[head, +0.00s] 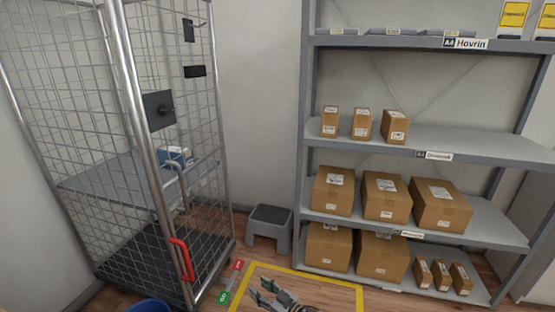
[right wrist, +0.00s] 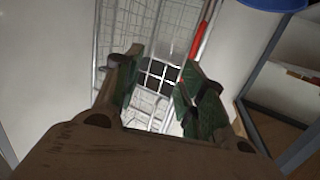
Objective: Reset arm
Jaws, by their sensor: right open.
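My right gripper (head: 268,293) shows at the bottom of the head view, low in front of the shelf and to the right of the wire cage trolley. In the right wrist view its two green-padded fingers (right wrist: 160,88) are apart, with nothing between them. Beyond the fingers, the wire mesh of the cage and a red handle show. My left gripper is in neither view.
The wire cage trolley (head: 142,120) with a red handle (head: 181,259) stands at left. A shelf (head: 455,227) with several brown boxes stands at right. A grey step stool (head: 269,228) sits between them. A yellow line (head: 310,276) marks the floor. A blue round object (head: 149,306) is partly cut off.

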